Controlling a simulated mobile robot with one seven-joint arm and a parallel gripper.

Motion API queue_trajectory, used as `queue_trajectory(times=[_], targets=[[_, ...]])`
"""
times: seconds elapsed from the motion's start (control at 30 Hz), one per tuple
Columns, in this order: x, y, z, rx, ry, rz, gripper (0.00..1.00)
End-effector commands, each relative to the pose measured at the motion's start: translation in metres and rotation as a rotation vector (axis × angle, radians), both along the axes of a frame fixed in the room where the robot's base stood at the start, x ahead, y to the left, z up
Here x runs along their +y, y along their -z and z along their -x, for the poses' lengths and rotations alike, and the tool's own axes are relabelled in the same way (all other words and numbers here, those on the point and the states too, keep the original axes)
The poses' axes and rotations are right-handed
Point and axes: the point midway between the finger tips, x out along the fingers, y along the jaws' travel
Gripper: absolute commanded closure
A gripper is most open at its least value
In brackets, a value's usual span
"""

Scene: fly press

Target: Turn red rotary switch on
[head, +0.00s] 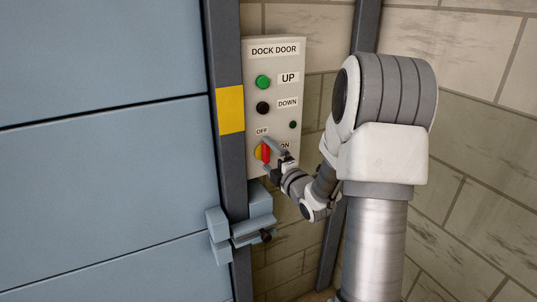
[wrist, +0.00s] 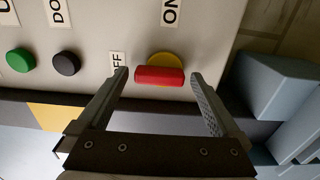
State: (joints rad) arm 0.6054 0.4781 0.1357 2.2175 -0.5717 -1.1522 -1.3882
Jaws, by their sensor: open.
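The red rotary switch (head: 266,152) is a red bar handle on a round yellow base (wrist: 160,58), low on the grey DOCK DOOR panel. The handle stands roughly upright in the head view, in line with the OFF label (head: 261,131) above it. The ON label (head: 285,146) is to its right. In the wrist view the handle (wrist: 159,76) lies level, its left end towards OFF. My gripper (wrist: 160,77) is open at the switch, one finger beyond each end of the handle. Gaps show at both sides. Depth between fingertips and panel is unclear.
The panel has a green UP button (head: 263,82), a black DOWN button (head: 263,108) and a small dark green light (head: 293,125). A blue-grey bracket (head: 240,232) juts out below the panel. A yellow-marked post (head: 230,110) and blue door (head: 100,170) are left.

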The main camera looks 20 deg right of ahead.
Motion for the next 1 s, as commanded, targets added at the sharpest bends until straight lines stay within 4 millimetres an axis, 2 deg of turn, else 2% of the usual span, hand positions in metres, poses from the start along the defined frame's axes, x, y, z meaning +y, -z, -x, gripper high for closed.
queue_trajectory(times=[0.37, 0.7, 0.8, 1.0], targets=[[0.0006, -0.0004, -0.0053, -0.001, -0.001, 0.0, 0.02], [0.0005, -0.0003, -0.005, -0.001, 0.0, 0.0, 0.63], [0.0005, -0.0003, -0.0049, -0.001, 0.0, 0.0, 0.78], [0.0003, 0.0005, -0.0049, 0.0, 0.0, -0.015, 0.78]])
